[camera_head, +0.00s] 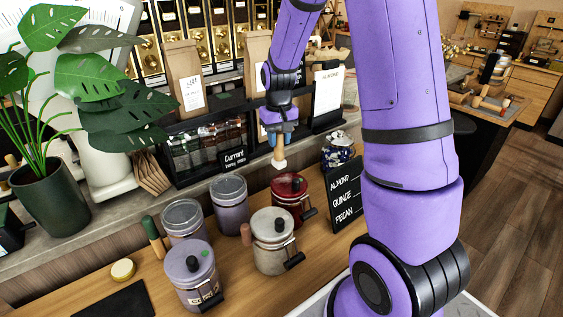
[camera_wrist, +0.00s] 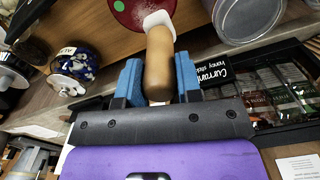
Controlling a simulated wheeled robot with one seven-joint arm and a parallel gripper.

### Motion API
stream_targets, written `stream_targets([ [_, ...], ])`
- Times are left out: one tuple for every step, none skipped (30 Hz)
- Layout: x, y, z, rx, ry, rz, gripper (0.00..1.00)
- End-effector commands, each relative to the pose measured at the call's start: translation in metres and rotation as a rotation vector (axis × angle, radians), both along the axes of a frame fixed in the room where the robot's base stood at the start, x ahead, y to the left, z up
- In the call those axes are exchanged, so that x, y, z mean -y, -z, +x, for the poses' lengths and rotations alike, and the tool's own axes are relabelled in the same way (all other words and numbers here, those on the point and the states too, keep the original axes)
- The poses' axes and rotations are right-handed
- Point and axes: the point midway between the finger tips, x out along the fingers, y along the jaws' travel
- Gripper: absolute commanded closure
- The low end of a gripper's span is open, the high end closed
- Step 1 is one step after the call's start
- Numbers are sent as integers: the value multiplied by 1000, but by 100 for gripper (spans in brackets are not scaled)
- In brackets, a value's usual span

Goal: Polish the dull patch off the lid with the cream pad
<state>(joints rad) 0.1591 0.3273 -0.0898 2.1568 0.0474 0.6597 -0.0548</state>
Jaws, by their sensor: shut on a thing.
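My gripper (camera_head: 279,137) is shut on the wooden handle (camera_wrist: 159,62) of a pad tool, with one blue finger on each side in the wrist view. The cream pad (camera_head: 279,164) is at the handle's lower end; it also shows in the wrist view (camera_wrist: 157,20). It is over the far side of the red canister (camera_head: 288,208), near its lid (camera_wrist: 128,16). I cannot tell whether pad and lid touch. A pale speckled area shows on the red lid beside the pad in the wrist view, partly cut off by the frame edge.
A cream canister (camera_head: 271,256), a lilac canister (camera_head: 190,283) and further grey-lidded ones stand close by on the wooden counter. A blue-and-white jar (camera_head: 338,150) and a black menu board (camera_head: 344,196) are at the right. Shelf displays and paper bags stand behind.

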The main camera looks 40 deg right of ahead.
Motion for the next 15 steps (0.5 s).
stream_targets([
  [9,1,0,0,5,-1,100],
  [15,1,1,0,5,-1,100],
  [23,2,2,0,6,-1,100],
  [29,3,2,0,5,-1,100],
  [34,4,2,0,5,-1,100],
  [39,4,2,0,4,-1,100],
  [43,4,2,0,4,-1,100],
  [46,4,2,1,4,-1,100],
  [48,5,2,1,2,-1,100],
  [49,5,2,1,1,-1,100],
  [49,5,2,1,0,-1,100],
  [49,5,2,1,0,-1,100],
  [49,4,2,1,0,-1,100],
  [48,5,2,1,0,-1,100],
  [48,5,2,1,0,-1,100],
])
